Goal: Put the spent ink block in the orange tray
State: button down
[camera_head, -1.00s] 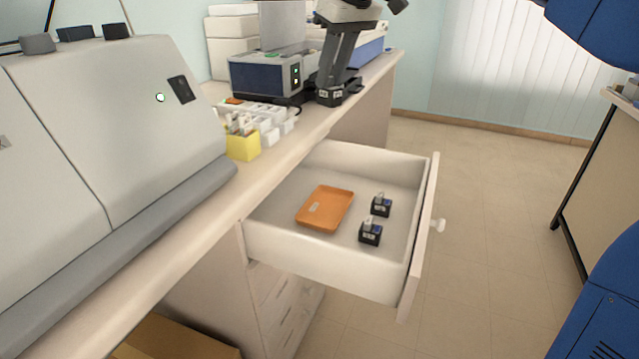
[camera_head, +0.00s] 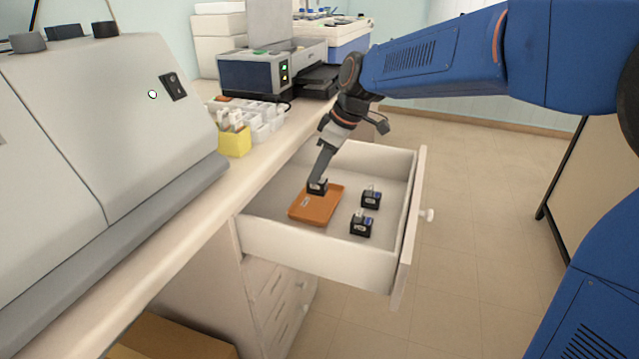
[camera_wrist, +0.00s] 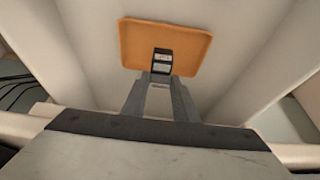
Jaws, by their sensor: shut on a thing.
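The orange tray (camera_head: 313,212) lies in the open drawer, on its left side. It also shows in the wrist view (camera_wrist: 190,45). My gripper (camera_head: 318,183) reaches down over the tray's far part and is shut on a small dark block (camera_head: 317,188) with a pale label. In the wrist view the block (camera_wrist: 161,60) sits between the fingertips, over the tray's near edge. I cannot tell whether it touches the tray floor.
Two similar dark ink blocks stand in the drawer right of the tray, one farther (camera_head: 371,199) and one nearer (camera_head: 361,227). The drawer (camera_head: 310,258) has raised walls all round. A yellow holder (camera_head: 234,141) and white boxes stand on the counter to the left.

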aim_at(320, 180)
jog(key=shift+f, duration=1.95)
jog(key=shift+f, duration=0.1)
jog(key=c, duration=1.4)
grip_release()
jog(key=v, duration=1.2)
jog(key=shift+s+a, duration=0.1)
